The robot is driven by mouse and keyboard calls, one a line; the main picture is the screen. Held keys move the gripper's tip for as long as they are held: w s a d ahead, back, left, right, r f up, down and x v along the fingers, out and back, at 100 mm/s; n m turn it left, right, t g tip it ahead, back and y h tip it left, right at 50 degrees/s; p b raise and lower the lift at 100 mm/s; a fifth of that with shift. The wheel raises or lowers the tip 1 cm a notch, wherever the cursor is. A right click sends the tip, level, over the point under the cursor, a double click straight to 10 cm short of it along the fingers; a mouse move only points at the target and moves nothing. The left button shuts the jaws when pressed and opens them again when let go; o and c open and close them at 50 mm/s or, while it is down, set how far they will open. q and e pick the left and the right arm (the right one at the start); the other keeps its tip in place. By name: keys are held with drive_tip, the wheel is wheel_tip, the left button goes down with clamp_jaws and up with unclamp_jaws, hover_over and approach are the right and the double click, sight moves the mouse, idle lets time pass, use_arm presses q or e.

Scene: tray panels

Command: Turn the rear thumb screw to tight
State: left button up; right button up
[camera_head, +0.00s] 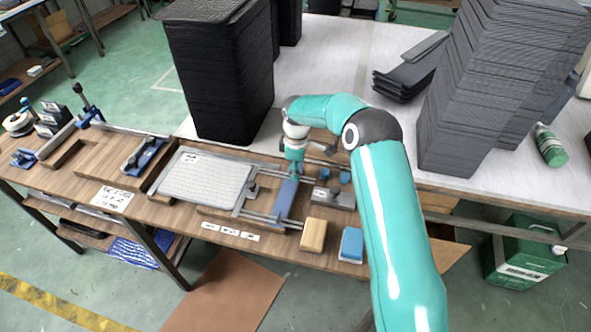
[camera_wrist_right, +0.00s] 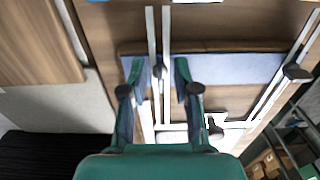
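My right gripper (camera_head: 292,176) reaches down over the rear end of the blue bar (camera_head: 285,198) on the metal rail fixture. In the right wrist view, its two fingers (camera_wrist_right: 158,78) are spread apart, with the blue bar (camera_wrist_right: 235,68) beneath them. Another dark knob (camera_wrist_right: 297,73) shows at the right of the wrist view. My left gripper is not in view.
A light panel (camera_head: 205,177) lies left of the rails. A tan block (camera_head: 313,235) and a blue-and-white block (camera_head: 351,244) stand near the front edge. A tall black tray stack (camera_head: 220,75) rises behind the fixture. Another grey stack (camera_head: 490,90) stands right of my arm.

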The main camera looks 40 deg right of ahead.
clamp_jaws()
drive_tip(key=shift+a, duration=0.15)
